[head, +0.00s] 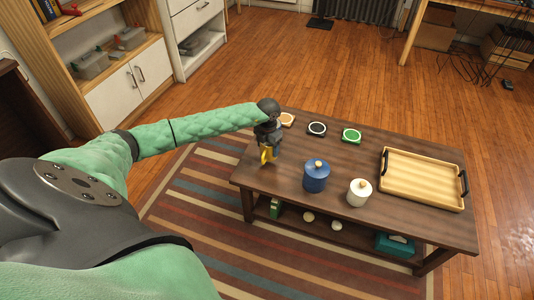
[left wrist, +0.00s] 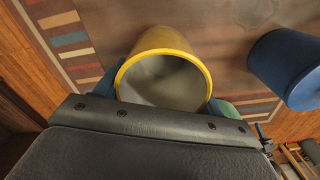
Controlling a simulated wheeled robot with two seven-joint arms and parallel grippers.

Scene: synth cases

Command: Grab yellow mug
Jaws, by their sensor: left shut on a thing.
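The yellow mug (left wrist: 192,45) shows large in the left wrist view, with its yellow rim and grey inside facing the camera. My left gripper (left wrist: 165,105) is shut on it, with a blue finger at each side of the mug. In the head view the yellow mug (head: 267,154) is a small yellow patch at the left end of the dark wooden table (head: 330,215), mostly hidden by my left gripper (head: 267,146). I cannot tell whether the mug touches the table. My right gripper is not in view.
A blue lidded jar (head: 316,178) and a white lidded jar (head: 359,192) stand right of the mug. Several coasters (head: 317,129) lie along the far edge. A wooden tray (head: 420,177) with dark handles lies at the right. The table's middle is clear.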

